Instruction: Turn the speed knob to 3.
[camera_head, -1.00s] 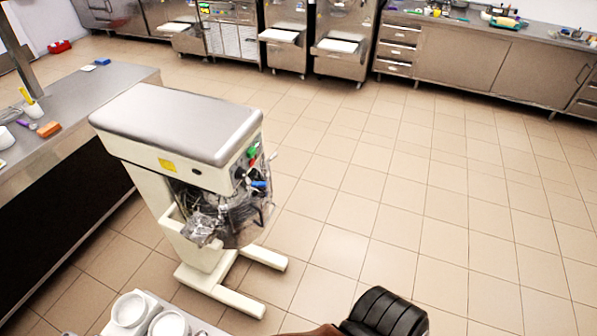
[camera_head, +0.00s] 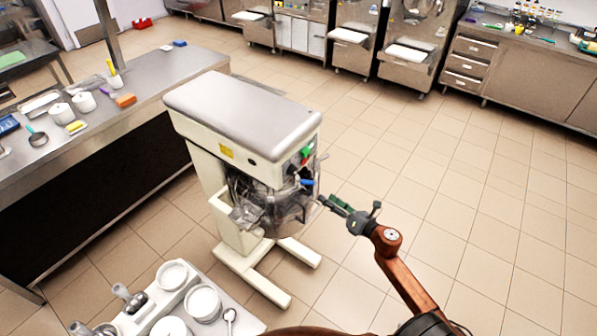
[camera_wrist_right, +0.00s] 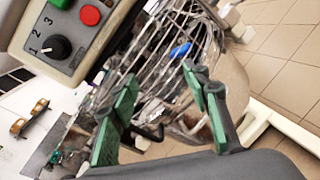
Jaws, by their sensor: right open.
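The mixer (camera_head: 245,110) stands on the floor beside the counter. In the right wrist view its control panel (camera_wrist_right: 75,22) is at the upper left. The panel has a black speed knob (camera_wrist_right: 57,47) with a white mark that seems to point toward 1, and the numbers 1, 2 and 3 along its left side. A red button (camera_wrist_right: 90,15) sits above the knob. My right gripper (camera_head: 328,202) is open and empty, just right of the mixer's bowl area; its green-padded fingers (camera_wrist_right: 160,78) show in the wrist view, apart from the knob. My left gripper is not in view.
A wire guard (camera_wrist_right: 165,45) and a blue handle (camera_head: 307,182) lie below the panel. A steel counter (camera_head: 150,85) stands left. A cart with white dishes (camera_head: 203,301) is at the bottom. Tiled floor to the right is clear.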

